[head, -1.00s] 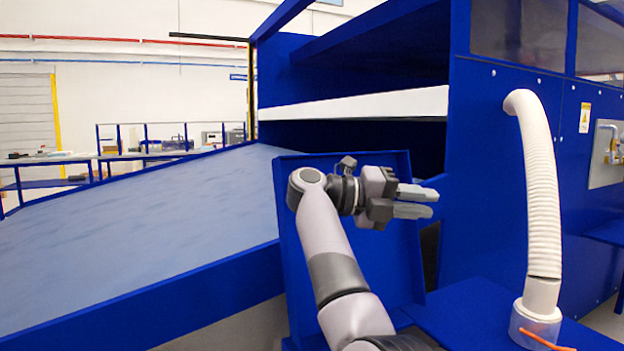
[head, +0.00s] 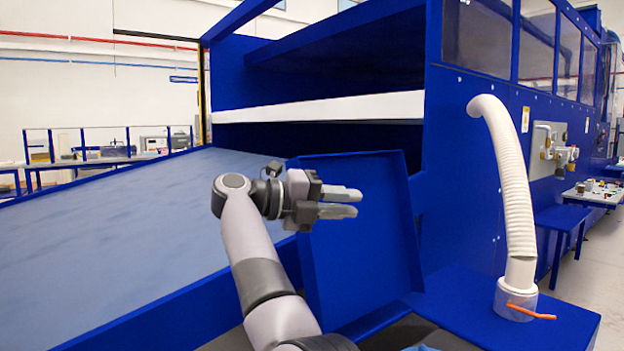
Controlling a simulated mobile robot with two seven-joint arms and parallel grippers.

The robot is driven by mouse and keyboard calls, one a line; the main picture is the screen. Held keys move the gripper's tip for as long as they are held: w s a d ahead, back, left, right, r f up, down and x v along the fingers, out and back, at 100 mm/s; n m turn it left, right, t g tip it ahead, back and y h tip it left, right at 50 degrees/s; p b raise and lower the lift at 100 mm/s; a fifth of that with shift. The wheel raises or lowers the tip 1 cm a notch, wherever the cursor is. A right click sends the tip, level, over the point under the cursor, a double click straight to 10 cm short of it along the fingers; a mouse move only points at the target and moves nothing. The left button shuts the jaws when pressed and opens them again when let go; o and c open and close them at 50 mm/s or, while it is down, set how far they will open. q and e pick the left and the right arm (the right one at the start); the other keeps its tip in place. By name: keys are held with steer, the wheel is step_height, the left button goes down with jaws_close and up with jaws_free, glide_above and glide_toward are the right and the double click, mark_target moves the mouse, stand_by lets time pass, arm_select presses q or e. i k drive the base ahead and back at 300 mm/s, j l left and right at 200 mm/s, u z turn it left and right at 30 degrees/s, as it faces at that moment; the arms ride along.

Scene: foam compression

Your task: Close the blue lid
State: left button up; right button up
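The blue lid (head: 368,245) is a flat panel with a raised rim. It stands open, nearly upright and leaning back slightly, between the sloped table and the blue machine. I cannot tell whether the gripper touches the lid. My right forearm hides the lid's lower left surroundings. My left gripper is not in view.
A grey-blue sloped table (head: 120,235) with a blue edge lies to the left. The blue machine (head: 465,160) rises behind and right. A white ribbed hose (head: 510,180) stands on a blue ledge (head: 460,305) right of the lid. Open floor shows at far right.

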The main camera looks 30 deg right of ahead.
mark_target(352, 268)
steer(key=i+j, duration=0.2)
steer(key=i, duration=0.2)
steer(key=i+j, duration=0.25)
steer(key=i, duration=0.2)
steer(key=l+z, duration=0.1)
steer(key=l, duration=0.55)
steer(key=k, duration=0.05)
